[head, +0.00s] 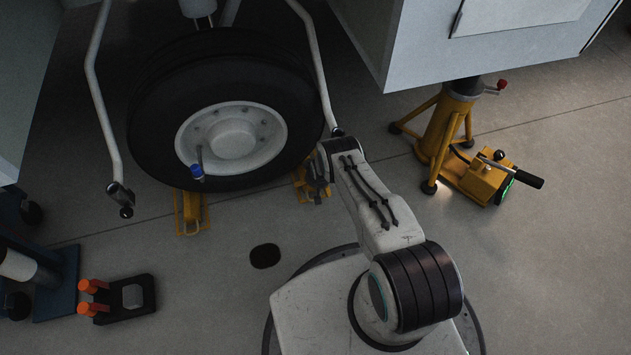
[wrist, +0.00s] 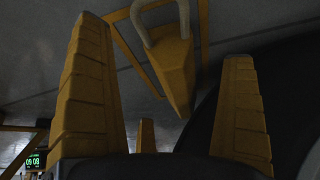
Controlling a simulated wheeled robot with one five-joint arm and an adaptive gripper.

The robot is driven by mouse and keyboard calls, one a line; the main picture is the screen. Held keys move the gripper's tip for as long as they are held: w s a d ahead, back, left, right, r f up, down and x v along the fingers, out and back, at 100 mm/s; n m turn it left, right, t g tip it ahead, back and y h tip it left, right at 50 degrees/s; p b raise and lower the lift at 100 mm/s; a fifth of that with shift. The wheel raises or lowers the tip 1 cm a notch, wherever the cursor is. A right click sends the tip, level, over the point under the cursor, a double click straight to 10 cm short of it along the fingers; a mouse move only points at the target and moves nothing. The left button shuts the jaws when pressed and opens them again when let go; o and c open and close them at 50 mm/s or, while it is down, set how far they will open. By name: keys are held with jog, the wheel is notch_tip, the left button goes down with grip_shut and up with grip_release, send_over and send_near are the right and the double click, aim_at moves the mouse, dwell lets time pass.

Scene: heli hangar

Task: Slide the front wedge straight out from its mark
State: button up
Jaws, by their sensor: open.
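A large black tyre with a grey hub (head: 232,132) stands on the floor, with one yellow wedge (head: 190,210) at its lower left and another (head: 300,180) at its lower right, partly hidden by my gripper. My gripper (head: 318,185) is down beside the right wedge. In the wrist view, my gripper (wrist: 163,41) is open, its two yellow ribbed fingers apart. A yellow wedge (wrist: 176,72) with a grey loop handle (wrist: 183,12) shows between them, with no clear contact. Yellow floor lines (wrist: 136,55) run beside it. The tyre (wrist: 293,85) is at the right.
Bent grey bars (head: 318,60) flank the tyre. A yellow jack stand (head: 445,130) and a yellow pump with a black handle (head: 487,178) are at right. A black tray (head: 142,300) with orange-topped items is at lower left. A dark oval (head: 265,256) lies on otherwise clear floor.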

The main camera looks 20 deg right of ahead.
jog(key=shift+b+x, duration=3.3)
jog(key=shift+b, duration=0.25)
jog(key=c, duration=1.2)
